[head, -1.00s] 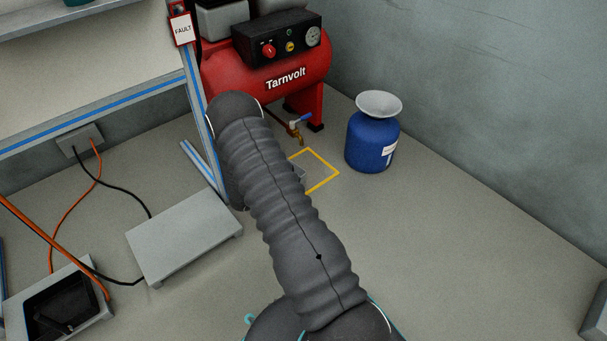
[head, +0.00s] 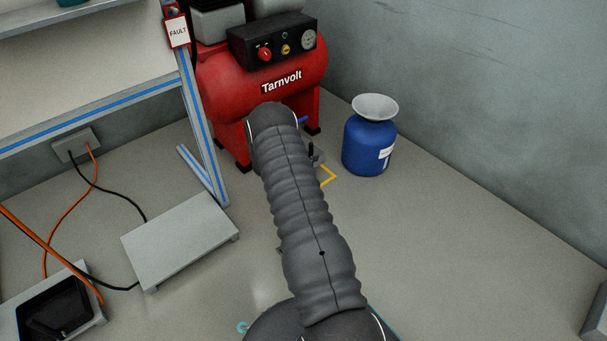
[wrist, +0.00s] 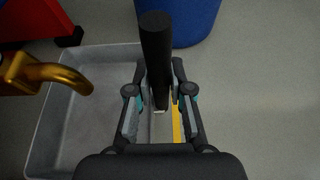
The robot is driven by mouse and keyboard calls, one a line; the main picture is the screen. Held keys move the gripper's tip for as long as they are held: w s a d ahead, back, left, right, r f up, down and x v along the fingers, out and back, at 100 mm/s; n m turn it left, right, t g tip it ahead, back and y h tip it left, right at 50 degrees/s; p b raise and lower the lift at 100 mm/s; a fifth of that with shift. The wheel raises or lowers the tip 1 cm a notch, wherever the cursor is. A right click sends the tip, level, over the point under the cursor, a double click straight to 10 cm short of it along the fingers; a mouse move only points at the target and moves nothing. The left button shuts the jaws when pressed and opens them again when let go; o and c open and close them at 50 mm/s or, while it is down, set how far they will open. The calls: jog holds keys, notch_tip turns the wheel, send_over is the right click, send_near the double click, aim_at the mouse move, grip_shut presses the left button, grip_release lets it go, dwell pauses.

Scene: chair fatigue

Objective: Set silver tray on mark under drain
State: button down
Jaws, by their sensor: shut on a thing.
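The silver tray (wrist: 85,130) is a shallow grey pan at the left of the wrist view. My gripper (wrist: 158,98) is shut on its upright black handle (wrist: 156,50). In the head view my arm covers most of the tray and the gripper. The brass drain (wrist: 50,75) hangs over the tray's left part in the wrist view; its blue lever (head: 303,121) shows in the head view. A yellow mark (head: 328,176) on the floor is partly hidden by my arm. A yellow strip (wrist: 177,124) shows between the fingers. I cannot tell whether the tray touches the floor.
The red compressor (head: 230,85) stands behind the tray. A blue container (head: 362,148) with a funnel (head: 376,107) stands right of the mark. A low grey platform (head: 180,240) and cables lie to the left. The floor at right is open.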

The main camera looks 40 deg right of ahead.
notch_tip(320, 180, down, 7)
jog(key=shift+f+b, duration=0.1)
jog(key=shift+b, duration=0.35)
jog(key=c, duration=1.1)
grip_release()
jog(key=shift+f, duration=0.1)
jog(key=shift+o, duration=0.2)
